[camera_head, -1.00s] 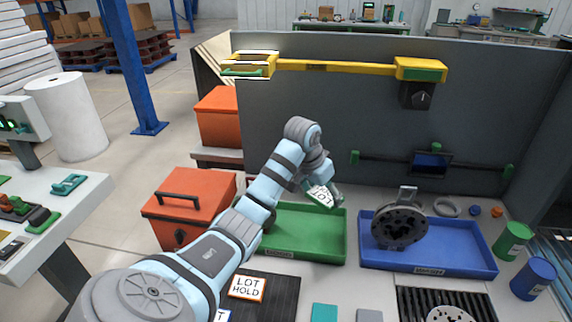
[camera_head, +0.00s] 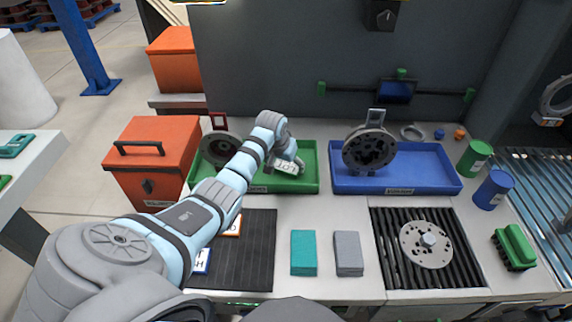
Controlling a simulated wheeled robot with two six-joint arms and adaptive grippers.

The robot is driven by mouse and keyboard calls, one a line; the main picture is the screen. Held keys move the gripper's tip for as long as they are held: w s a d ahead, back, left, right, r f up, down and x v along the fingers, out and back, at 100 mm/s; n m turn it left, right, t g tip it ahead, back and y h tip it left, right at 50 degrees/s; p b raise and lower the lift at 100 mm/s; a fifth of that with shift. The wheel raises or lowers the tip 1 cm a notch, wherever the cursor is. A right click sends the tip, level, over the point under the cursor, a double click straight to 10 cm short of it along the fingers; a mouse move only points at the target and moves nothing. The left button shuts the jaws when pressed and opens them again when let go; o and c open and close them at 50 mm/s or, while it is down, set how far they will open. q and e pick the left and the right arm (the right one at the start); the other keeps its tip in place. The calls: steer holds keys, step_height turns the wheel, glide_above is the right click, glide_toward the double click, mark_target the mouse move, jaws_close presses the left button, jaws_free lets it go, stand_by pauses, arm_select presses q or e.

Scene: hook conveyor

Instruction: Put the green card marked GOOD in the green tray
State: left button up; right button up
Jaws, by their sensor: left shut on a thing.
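My left gripper (camera_head: 288,156) is shut on a small white card with a green edge (camera_head: 287,167). Only "LOT" can be read on the card; the rest of its text is hidden or too small. The card is tilted and lies over the right half of the green tray (camera_head: 303,185). I cannot tell whether it touches the tray floor. My left arm crosses in front of the tray's left part. My right gripper is not in view.
A dark round part (camera_head: 219,148) stands at the green tray's left. The blue tray (camera_head: 430,180) holds another round metal part (camera_head: 368,150). An orange box (camera_head: 150,165) stands left. On the black mat (camera_head: 250,262) are orange-edged (camera_head: 232,228) and blue-edged (camera_head: 202,262) cards, partly behind my arm.

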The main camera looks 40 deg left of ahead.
arm_select(q)
steer(key=shift+w+f, duration=0.1)
steer(key=o, duration=0.9)
steer(key=shift+o, duration=0.2)
steer(key=p+v, duration=0.4)
steer(key=v, duration=0.8)
